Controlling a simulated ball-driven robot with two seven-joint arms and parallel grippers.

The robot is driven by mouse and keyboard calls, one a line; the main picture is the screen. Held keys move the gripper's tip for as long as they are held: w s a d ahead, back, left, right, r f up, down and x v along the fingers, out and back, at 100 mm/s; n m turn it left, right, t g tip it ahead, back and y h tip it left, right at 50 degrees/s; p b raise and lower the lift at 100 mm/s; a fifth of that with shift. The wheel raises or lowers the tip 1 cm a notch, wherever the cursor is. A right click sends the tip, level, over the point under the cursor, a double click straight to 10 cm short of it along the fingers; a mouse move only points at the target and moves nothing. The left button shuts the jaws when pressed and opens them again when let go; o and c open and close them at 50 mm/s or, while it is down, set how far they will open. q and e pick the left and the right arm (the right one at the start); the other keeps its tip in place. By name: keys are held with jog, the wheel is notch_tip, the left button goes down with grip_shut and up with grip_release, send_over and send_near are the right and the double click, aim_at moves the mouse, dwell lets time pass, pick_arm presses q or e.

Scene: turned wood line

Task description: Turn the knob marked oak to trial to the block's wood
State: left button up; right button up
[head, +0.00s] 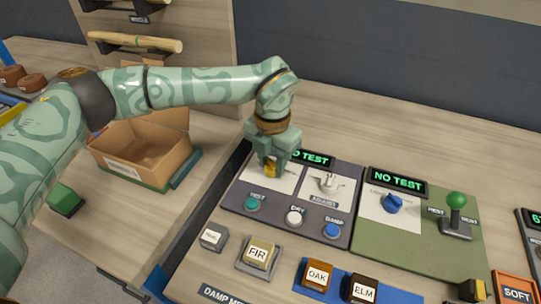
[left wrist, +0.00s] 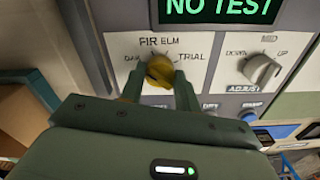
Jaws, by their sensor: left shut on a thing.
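The yellow knob (head: 271,167) sits on a white plate of the grey meter panel (head: 235,197). In the left wrist view the knob (left wrist: 160,70) has the words OAK, FIR, ELM and TRIAL around it. My left gripper (head: 270,160) comes down over the knob, its fingers on either side, shut on it. Which word the knob points to is hidden or too unclear to tell. A block labelled FIR (head: 259,253) sits on a grey stand in front of the panel. Blocks labelled OAK (head: 317,275) and ELM (head: 361,290) stand on a blue tray (head: 404,296). My right gripper is not in view.
The panel's display (head: 310,158) reads NO TEST. A grey knob (head: 328,184) and green, white and blue buttons are close by. To the right, a green panel (head: 425,240) has a blue knob (head: 392,204) and a green-balled lever (head: 456,203). An open cardboard box (head: 140,165) stands left.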

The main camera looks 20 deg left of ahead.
aim_at(272, 162)
pick_arm(q)
jog(key=m+p, duration=0.2)
jog(key=m, duration=0.1)
jog(key=shift+r, duration=0.3)
jog(key=shift+f+m+p, duration=0.15)
jog(key=shift+m+p, duration=0.75)
jog(key=shift+m, duration=0.2)
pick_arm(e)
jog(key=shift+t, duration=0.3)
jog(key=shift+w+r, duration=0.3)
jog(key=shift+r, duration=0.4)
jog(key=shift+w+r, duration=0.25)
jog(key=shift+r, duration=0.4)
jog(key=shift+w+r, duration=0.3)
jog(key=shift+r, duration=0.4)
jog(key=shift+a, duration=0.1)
pick_arm(q)
jog(key=shift+w, duration=0.1)
jog(key=o, duration=1)
jog(key=shift+f, duration=0.1)
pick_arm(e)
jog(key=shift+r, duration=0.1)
